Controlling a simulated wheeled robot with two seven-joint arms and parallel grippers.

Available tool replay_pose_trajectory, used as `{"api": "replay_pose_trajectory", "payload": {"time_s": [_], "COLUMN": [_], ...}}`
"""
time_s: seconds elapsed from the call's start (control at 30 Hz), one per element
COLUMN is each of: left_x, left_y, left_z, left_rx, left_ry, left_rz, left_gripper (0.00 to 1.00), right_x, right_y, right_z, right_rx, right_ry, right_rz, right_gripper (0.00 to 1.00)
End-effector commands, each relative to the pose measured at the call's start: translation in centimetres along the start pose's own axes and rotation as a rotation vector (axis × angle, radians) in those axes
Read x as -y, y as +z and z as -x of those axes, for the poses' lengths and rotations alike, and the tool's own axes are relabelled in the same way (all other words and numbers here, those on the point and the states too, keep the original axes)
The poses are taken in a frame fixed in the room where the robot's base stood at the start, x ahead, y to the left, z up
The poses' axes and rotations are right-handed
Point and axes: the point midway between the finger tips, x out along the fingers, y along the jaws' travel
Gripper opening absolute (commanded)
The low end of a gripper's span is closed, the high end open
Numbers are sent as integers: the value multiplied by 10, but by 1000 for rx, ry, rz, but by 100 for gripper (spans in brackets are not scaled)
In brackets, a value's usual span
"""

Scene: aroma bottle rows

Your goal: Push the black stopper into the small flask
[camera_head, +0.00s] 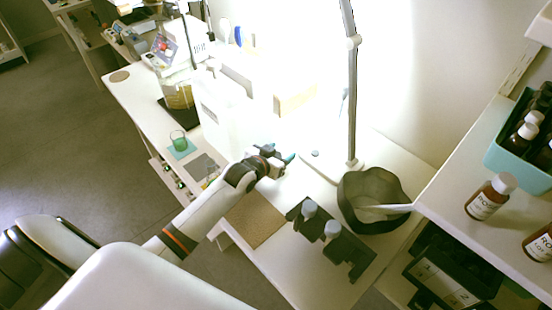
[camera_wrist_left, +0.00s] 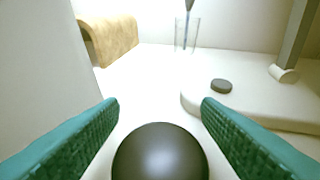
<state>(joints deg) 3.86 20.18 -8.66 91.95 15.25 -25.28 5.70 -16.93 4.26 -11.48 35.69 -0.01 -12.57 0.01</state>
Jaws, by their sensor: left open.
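My left gripper (camera_head: 283,161) is over the white table near the foot of the lamp stand in the head view. In the left wrist view its two teal fingers (camera_wrist_left: 160,103) are apart. A smooth, round black top, which looks like the black stopper (camera_wrist_left: 160,155), sits low between them, with a gap visible on both sides near the fingertips. The small flask cannot be made out; whatever is under the black top is hidden by it. The stopper cannot be made out in the head view. My right gripper is not in view.
A lamp stand (camera_head: 351,100) rises behind the gripper; its white base carries a black button (camera_wrist_left: 221,86). A clear glass (camera_wrist_left: 187,36) stands behind. A dark bowl (camera_head: 358,215), a black rack (camera_head: 357,250) and a cork mat (camera_head: 257,220) are nearby. A teal crate (camera_head: 507,165) is at right.

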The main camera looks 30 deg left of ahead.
Motion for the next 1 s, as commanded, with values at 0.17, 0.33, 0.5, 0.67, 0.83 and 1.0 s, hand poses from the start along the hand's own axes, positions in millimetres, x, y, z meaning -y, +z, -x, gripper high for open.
{"api": "replay_pose_trajectory", "payload": {"time_s": [0.17, 0.33, 0.5, 0.67, 0.83, 1.0], "left_x": [0, 0, 0, 0, 0, 0], "left_y": [0, 0, 0, 1, 11, 36], "left_z": [0, 0, 1, 1, 5, 15], "left_rx": [0, 0, 0, 1, 3, 6], "left_ry": [0, 0, 0, 0, -1, 0], "left_rz": [0, 0, 0, 0, 0, -2], "left_gripper": [47, 19, 10, 10, 10, 10], "right_x": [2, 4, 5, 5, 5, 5], "right_y": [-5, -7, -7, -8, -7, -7], "right_z": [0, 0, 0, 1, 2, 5], "right_rx": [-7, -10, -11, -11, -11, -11], "right_ry": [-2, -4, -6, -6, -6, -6], "right_rz": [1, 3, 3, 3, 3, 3], "right_gripper": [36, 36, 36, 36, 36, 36]}}
